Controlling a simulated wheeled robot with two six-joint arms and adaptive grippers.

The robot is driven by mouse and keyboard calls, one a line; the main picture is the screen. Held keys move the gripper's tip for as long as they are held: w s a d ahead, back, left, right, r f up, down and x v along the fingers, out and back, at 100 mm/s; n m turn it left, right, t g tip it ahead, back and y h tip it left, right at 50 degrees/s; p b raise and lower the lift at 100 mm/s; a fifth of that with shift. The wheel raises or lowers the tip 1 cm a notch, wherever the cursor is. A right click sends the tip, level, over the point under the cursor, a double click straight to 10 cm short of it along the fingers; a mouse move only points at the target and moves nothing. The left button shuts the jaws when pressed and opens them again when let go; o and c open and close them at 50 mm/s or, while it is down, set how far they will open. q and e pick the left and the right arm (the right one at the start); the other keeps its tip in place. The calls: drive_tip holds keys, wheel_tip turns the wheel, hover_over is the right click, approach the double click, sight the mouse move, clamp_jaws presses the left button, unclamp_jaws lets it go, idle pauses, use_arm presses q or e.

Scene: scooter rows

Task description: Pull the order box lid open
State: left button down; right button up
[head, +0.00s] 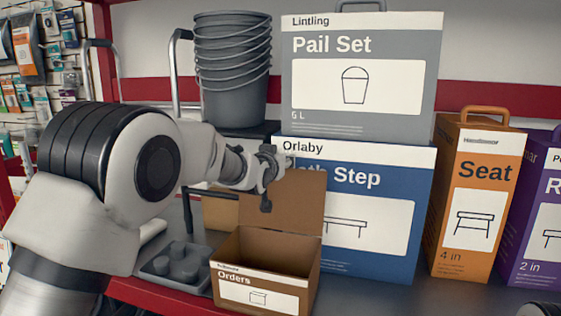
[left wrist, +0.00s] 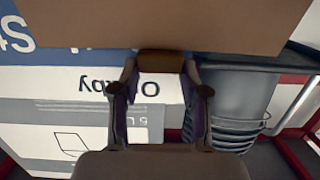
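The brown order box (head: 229,271) stands on the shelf, with a white "Orders" label on its front. Its lid (head: 303,205) stands up at the back and the box's inside shows. The lid also fills the top of the left wrist view (left wrist: 160,22). My left gripper (head: 266,180) is at the lid's upper left part. In the left wrist view a brown tab (left wrist: 160,62) of the lid fills the gap between the fingertips, and the gripper looks shut on it.
A grey tray with cups (head: 165,268) stands left of the box. A blue step box (head: 395,235) is close behind, under a grey pail set box (head: 410,80). An orange seat box (head: 440,225) and a purple box (head: 515,262) stand right. Stacked pails (head: 233,100) stand behind.

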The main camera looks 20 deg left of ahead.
use_arm(q)
drive_tip(key=c, duration=0.6)
unclamp_jaws()
drive_tip(key=shift+r, duration=0.7)
drive_tip(key=shift+o, duration=0.2)
drive_tip(key=shift+s+f, duration=0.2)
drive_tip(key=shift+s, duration=0.1)
drive_tip(key=s+r, duration=0.1)
drive_tip(key=s, duration=1.1)
drive_tip(key=shift+a+r, duration=0.25)
drive_tip(key=shift+r, duration=0.15)
drive_tip(key=shift+w, duration=0.1)
